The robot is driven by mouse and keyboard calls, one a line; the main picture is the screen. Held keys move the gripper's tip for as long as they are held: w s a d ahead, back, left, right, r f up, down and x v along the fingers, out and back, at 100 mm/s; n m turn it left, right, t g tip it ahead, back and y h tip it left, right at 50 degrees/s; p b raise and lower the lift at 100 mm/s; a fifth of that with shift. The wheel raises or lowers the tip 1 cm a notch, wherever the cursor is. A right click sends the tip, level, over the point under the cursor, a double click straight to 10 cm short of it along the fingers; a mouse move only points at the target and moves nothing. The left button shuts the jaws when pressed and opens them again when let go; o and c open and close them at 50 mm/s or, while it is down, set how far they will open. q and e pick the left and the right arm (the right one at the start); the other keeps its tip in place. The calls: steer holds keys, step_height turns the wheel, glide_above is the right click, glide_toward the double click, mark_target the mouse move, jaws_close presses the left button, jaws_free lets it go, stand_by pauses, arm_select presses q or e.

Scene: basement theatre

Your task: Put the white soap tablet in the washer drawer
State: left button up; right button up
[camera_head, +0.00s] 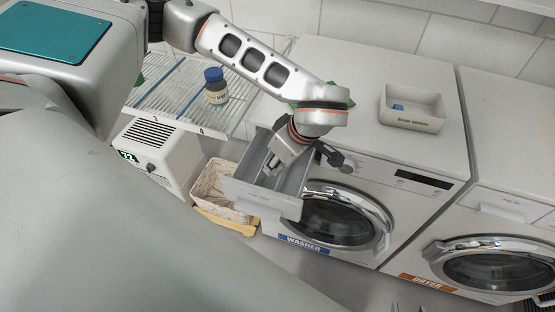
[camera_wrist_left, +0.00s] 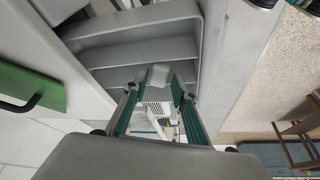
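The washer (camera_head: 352,170) stands in the middle of the head view, labelled WASHER, with its grey drawer (camera_head: 262,197) pulled out. My left gripper (camera_head: 273,164) reaches down into the drawer, its fingertips partly hidden there. In the left wrist view, the white soap tablet (camera_wrist_left: 158,75) sits between the fingertips of my left gripper (camera_wrist_left: 157,82), which look closed on it. The drawer's divided compartments (camera_wrist_left: 140,42) lie beyond the tablet. Two small tips of my right gripper (camera_head: 408,307) show apart at the bottom edge of the head view.
A white tray (camera_head: 412,121) with a blue item inside stands on the washer top. The dryer (camera_head: 510,200) is to the right. A blue-lidded jar (camera_head: 216,92) stands on a wire rack (camera_head: 174,98). A lined basket (camera_head: 212,184) sits left of the drawer.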

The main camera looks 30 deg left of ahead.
stand_by(0.3)
arm_select(q)
steer(key=shift+r, duration=0.25)
steer(key=w+v, duration=0.1)
steer(key=v, duration=1.1)
steer(key=shift+s+r+p, duration=0.3)
steer(key=shift+s+r, duration=0.15)
steer(key=shift+s, duration=0.15)
